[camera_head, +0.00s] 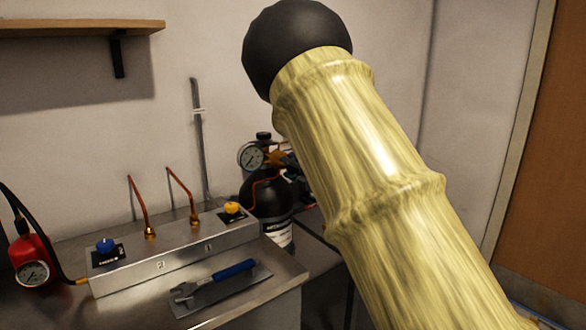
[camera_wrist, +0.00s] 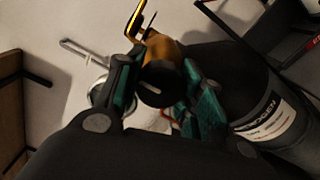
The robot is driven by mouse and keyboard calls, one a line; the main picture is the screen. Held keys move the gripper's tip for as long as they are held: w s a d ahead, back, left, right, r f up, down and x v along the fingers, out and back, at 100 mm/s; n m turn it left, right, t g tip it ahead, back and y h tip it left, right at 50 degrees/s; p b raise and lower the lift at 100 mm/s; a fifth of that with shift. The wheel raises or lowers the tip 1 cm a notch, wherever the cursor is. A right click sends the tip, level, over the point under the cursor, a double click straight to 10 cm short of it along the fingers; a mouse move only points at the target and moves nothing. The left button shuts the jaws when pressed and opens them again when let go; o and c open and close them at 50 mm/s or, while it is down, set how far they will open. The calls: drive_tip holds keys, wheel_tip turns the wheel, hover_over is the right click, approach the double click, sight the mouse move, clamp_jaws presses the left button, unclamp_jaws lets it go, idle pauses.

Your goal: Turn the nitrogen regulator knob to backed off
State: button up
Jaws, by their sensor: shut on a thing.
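The nitrogen cylinder (camera_head: 268,195) is black with a white label and stands behind the metal bench at the middle. It also shows at the right in the wrist view (camera_wrist: 238,85). Its brass regulator (camera_wrist: 166,52) carries a round white-faced gauge (camera_head: 251,156). In the wrist view, the dark regulator knob (camera_wrist: 156,88) has a pale mark on its face and lies between the teal-padded fingers of my gripper (camera_wrist: 160,78). My gripper is shut on the knob. The dial reading is too small to tell.
A metal manifold box (camera_head: 170,249) with a blue knob (camera_head: 105,245), a yellow knob (camera_head: 232,207) and copper tubes sits on the bench. A blue-handled wrench (camera_head: 220,276) lies in front. A red gauged device (camera_head: 33,262) stands left. A wooden shelf (camera_head: 75,28) hangs above.

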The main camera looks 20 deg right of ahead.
drive_tip(key=o, duration=1)
drive_tip(key=v, duration=1.2)
drive_tip(key=s+f+m+g+h+p, duration=0.2)
drive_tip(key=s+f+m, duration=0.3)
drive_tip(key=f, duration=0.6)
drive_tip(key=s+f+m+g+h+p, duration=0.25)
drive_tip(key=s+f+m, duration=0.3)
drive_tip(key=f, duration=0.65)
drive_tip(key=s+f+m+g+h+p, duration=0.1)
drive_tip(key=s+f+m+g, duration=0.4)
drive_tip(key=f, duration=0.6)
drive_tip(key=s+a+f+m+g+p, duration=0.1)
drive_tip(key=s+a+f+m+g, duration=0.1)
drive_tip(key=s, duration=1)
drive_tip(key=s+a+f+m+g+p, duration=0.2)
drive_tip(key=s+f, duration=0.5)
drive_tip(key=s, duration=0.5)
drive_tip(key=s+a+f+m+g+p, duration=0.1)
drive_tip(key=s+a+f+m+g, duration=0.2)
drive_tip(key=s, duration=1)
drive_tip(key=shift+a+f+m+g+h+p, duration=0.25)
drive_tip(key=shift+f+m, duration=0.25)
drive_tip(key=shift+m, duration=0.3)
drive_tip(key=shift+a+f+m+p, duration=0.15)
drive_tip(key=shift+a+f+m, duration=0.25)
drive_tip(key=shift+m, duration=0.35)
